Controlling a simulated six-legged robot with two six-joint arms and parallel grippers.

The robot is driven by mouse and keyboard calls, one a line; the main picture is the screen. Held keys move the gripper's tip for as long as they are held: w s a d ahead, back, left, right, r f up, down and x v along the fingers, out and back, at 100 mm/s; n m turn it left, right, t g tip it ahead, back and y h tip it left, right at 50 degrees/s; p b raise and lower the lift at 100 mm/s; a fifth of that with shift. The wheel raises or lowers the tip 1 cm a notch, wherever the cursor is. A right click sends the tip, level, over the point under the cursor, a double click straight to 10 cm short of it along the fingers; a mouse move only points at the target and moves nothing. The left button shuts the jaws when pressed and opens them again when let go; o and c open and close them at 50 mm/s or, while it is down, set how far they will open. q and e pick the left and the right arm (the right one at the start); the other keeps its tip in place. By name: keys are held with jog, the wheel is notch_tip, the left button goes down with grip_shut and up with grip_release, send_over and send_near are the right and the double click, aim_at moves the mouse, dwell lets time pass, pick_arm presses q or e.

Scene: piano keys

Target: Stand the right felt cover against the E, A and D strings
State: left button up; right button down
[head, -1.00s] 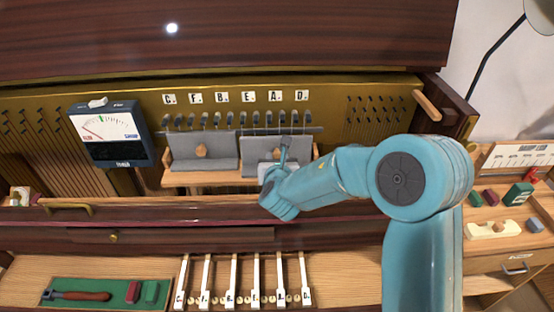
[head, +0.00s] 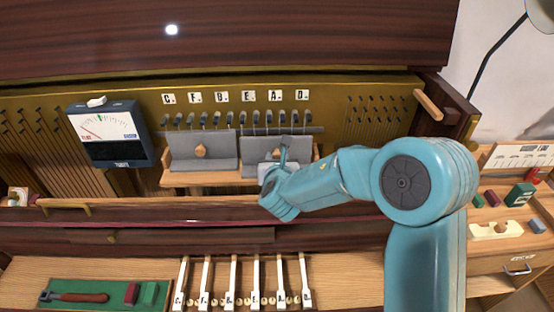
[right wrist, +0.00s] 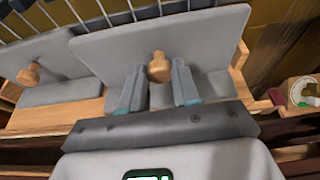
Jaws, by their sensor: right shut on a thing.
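The right felt cover (head: 262,150) is a grey panel with a wooden knob (right wrist: 159,67). It stands upright on the wooden rack, in front of the strings below the E, A and D labels (head: 275,96). Strings show above its top edge; whether its back touches them I cannot tell. My right gripper (head: 285,150) is in front of this cover, and its fingers (right wrist: 158,88) are shut on the knob, one on each side. The left felt cover (head: 220,146) stands upright beside it, below C and F. My left gripper is not in view.
The wooden rack (head: 190,179) has an end piece close to the right of the cover. A dark tuner (head: 112,150) stands at the left. White keys (head: 232,275) and a green tool tray (head: 117,286) lie below. A side table with small blocks is at the right.

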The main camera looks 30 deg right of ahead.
aim_at(277, 154)
jog(key=shift+w+d, duration=0.4)
jog(key=shift+w, duration=0.4)
jog(key=shift+w+d, duration=0.35)
jog(key=shift+w, duration=0.4)
jog(key=c, duration=0.7)
grip_release()
jog(key=shift+c, duration=0.2)
jog(key=shift+s+a+b, duration=0.1)
jog(key=shift+s+b, duration=0.05)
jog(key=shift+b, duration=0.15)
jog(key=shift+s+a, duration=0.15)
jog(key=shift+s, duration=0.1)
jog(key=b+v, duration=0.1)
jog(key=v, duration=0.3)
jog(key=shift+s+a+f, duration=0.1)
jog(key=shift+s, duration=0.25)
jog(key=v, duration=0.2)
jog(key=shift+s+a, duration=0.15)
jog(key=shift+s, duration=0.2)
